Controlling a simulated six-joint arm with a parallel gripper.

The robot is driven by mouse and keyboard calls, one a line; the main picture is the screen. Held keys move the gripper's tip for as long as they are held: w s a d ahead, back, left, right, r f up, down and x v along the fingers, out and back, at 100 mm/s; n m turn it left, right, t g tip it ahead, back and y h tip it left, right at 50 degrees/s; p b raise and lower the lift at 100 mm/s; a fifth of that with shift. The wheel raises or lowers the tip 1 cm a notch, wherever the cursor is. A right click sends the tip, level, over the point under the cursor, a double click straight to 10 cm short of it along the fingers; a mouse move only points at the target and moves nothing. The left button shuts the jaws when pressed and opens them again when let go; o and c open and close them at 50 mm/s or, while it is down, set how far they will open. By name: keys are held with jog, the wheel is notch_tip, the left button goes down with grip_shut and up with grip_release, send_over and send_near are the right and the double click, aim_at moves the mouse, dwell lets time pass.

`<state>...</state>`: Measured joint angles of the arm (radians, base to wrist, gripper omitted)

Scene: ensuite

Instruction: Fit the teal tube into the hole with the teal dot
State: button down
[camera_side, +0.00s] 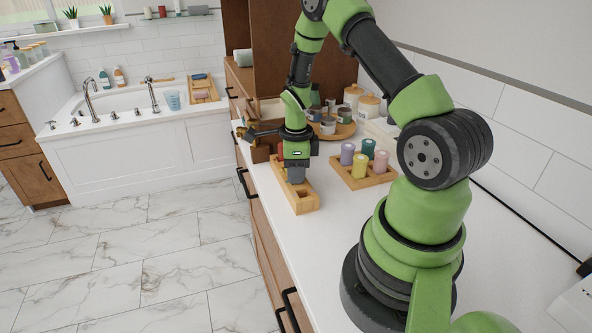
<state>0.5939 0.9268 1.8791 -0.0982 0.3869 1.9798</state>
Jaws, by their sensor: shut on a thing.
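My gripper (296,178) points down over a long wooden block with holes (306,208) near the counter's front edge. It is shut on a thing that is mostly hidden. A slate-grey shape shows at its tip, and I cannot tell how much of it is finger and how much is the held thing. An open hole shows at the block's near end. No teal dot can be made out. A dark teal-green tube (368,147) stands in a wooden tray (348,180) to the right. I cannot tell whether it is the task's teal tube.
The tray also holds a lavender tube (347,154), a yellow tube (360,167) and a pink tube (381,162). Behind stand jars (368,107) and a round wooden tray (344,131). The white counter (330,225) is clear between the block and my base.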

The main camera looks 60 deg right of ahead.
jog(key=c, duration=1.3)
grip_release()
jog(key=shift+f, duration=0.1)
jog(key=shift+o, duration=0.2)
jog(key=a+r+n+t, duration=0.1)
jog(key=a+r+n, duration=0.15)
jog(key=r, duration=0.65)
jog(key=a+r+n+t, duration=0.1)
jog(key=a+r+n, duration=0.15)
jog(key=r, duration=0.65)
jog(key=s+a+r+n+t, duration=0.1)
jog(key=s+a+r+n, duration=0.2)
jog(key=a+n, duration=0.2)
jog(key=s+a+r+n+t+y, duration=0.1)
jog(key=s+a+r+n+t, duration=0.1)
jog(key=n, duration=0.7)
jog(key=s+a+r+n+t+y, duration=0.1)
jog(key=s+a+r+n+t, duration=0.1)
jog(key=s+a+r+n, duration=0.2)
jog(key=shift+s+a+r+n, duration=0.35)
jog(key=shift+s+a+n, duration=0.85)
jog(key=shift+a+n, duration=0.75)
jog(key=shift+a, duration=0.1)
